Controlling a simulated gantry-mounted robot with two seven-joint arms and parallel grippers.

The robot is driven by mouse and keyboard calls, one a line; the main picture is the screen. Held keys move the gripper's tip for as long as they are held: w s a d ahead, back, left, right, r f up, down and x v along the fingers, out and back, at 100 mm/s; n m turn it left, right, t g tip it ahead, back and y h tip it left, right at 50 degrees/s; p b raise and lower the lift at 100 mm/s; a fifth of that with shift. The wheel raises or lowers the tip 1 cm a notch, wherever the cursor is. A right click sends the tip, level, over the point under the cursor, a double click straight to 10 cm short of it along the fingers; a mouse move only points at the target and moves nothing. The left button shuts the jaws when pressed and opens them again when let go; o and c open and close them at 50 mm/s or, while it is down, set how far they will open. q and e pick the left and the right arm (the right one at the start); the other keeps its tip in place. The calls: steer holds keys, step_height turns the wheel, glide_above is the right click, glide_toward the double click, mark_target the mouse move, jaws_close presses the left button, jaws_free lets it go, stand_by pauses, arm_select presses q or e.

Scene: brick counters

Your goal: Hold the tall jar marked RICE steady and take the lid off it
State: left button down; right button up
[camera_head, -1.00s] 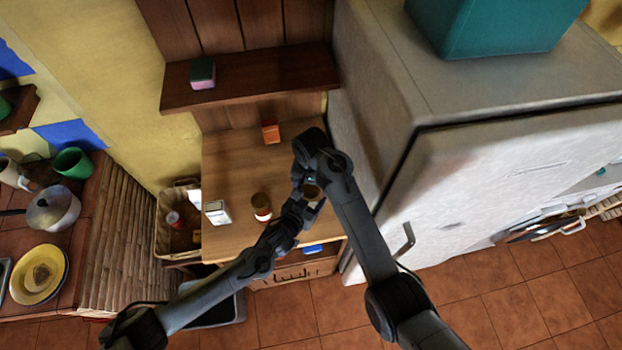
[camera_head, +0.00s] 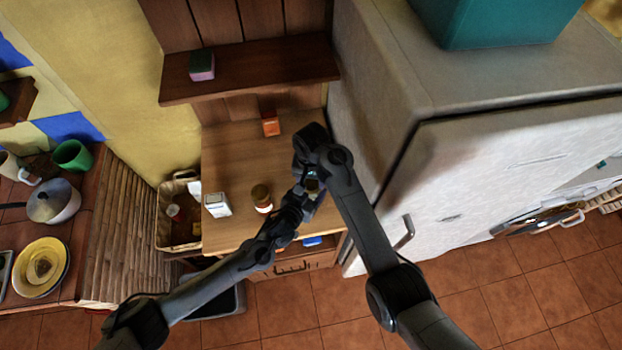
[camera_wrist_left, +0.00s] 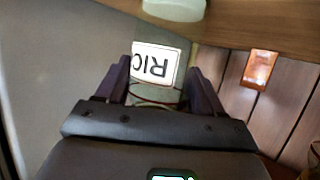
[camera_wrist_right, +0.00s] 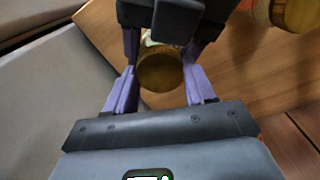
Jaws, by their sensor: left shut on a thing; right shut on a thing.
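The tall jar (camera_wrist_left: 170,92) is see-through, with a white label (camera_wrist_left: 155,64) whose visible letters read upside down in the left wrist view. My left gripper (camera_wrist_left: 157,90) is shut on the jar's sides. The round brown lid (camera_wrist_right: 160,69) sits between the fingers of my right gripper (camera_wrist_right: 161,80), which is shut on it. The left gripper (camera_wrist_right: 165,15) shows just beyond the lid in the right wrist view. In the head view both grippers meet near the table's right side and hide most of the jar. I cannot tell whether the lid is still seated.
A shorter brown-lidded jar (camera_head: 262,198) and a white box (camera_head: 217,205) stand left of the grippers on the wooden table (camera_head: 235,165). An orange item (camera_head: 271,124) is at the back. The fridge (camera_head: 480,185) is close on the right. The table's middle is clear.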

steer(key=n, duration=0.2)
steer(key=shift+n, duration=0.4)
steer(key=o, duration=1.2)
steer(key=shift+c, duration=0.2)
steer(key=shift+r, duration=2.25)
arm_select(q)
steer(key=shift+c, duration=0.3)
jaws_free()
